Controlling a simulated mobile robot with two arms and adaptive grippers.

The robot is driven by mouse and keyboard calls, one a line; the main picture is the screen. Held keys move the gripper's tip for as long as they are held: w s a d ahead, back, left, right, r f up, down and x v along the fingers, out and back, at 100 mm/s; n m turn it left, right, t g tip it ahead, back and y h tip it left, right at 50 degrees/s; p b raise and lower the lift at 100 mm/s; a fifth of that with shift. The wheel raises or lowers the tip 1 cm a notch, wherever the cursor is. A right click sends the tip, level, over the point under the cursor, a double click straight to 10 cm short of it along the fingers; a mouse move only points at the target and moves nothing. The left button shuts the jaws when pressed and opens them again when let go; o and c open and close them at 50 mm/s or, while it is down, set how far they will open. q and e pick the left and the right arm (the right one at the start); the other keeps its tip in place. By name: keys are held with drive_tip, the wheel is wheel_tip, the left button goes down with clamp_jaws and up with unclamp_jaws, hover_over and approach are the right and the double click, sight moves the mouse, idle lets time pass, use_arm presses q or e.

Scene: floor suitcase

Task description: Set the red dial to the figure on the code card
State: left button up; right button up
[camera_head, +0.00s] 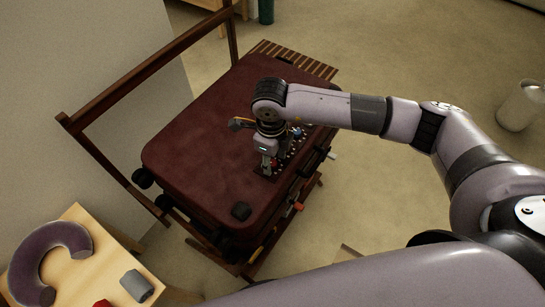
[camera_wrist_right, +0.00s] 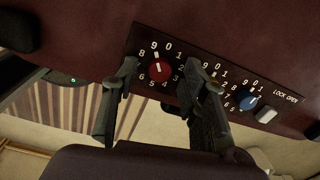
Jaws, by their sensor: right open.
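The red dial (camera_wrist_right: 160,71) sits on a dark panel (camera_wrist_right: 205,72) with white digits, set in the dark red suitcase (camera_head: 205,140). Its white mark points up, near the 9. My right gripper (camera_head: 268,170) is over the panel. In the right wrist view its open fingers (camera_wrist_right: 163,68) stand on either side of the red dial; I cannot tell if they touch it. The right finger hides the neighbouring dial. A blue dial (camera_wrist_right: 250,102) and a pale slider (camera_wrist_right: 266,114) marked LOCK OPEN are farther right. I see no readable code card. My left gripper is not in view.
The suitcase lies on a slatted wooden rack (camera_head: 297,59) with a tall frame (camera_head: 150,85). A small wooden table (camera_head: 90,275) at lower left holds a purple neck pillow (camera_head: 50,252) and a grey object (camera_head: 137,285). A pale bin (camera_head: 520,106) stands at right on open floor.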

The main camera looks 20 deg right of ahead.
wheel_tip(320, 180, up, 12)
drive_tip(key=shift+s, duration=0.15)
drive_tip(key=shift+a+f, duration=0.1)
drive_tip(key=shift+f, duration=0.05)
idle(0.4)
